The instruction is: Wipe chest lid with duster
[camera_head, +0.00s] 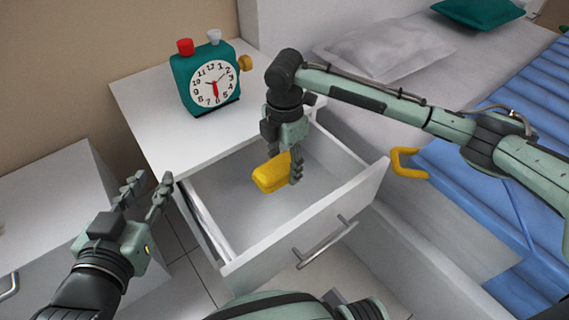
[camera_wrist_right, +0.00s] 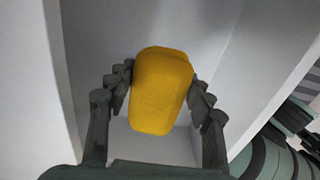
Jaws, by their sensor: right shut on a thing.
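A yellow block-shaped duster (camera_head: 271,173) is between the fingers of my right gripper (camera_head: 283,165), inside the open drawer of a white bedside cabinet. In the right wrist view the duster (camera_wrist_right: 160,90) sits between both dark fingers, and the right gripper (camera_wrist_right: 160,88) is shut on it. The drawer floor shows below it; I cannot tell whether the duster touches it. My left gripper (camera_head: 145,190) is open and empty, left of the drawer, with its fingers apart. I cannot make out which surface is the chest lid.
The white drawer (camera_head: 310,238) is pulled out, with walls around the duster. A teal alarm clock (camera_head: 212,82) stands on the cabinet top (camera_head: 150,115). A bed with blue bedding (camera_head: 500,140) is at right. A yellow curved piece (camera_head: 408,172) is beside the drawer front. Another white cabinet (camera_head: 50,190) is at left.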

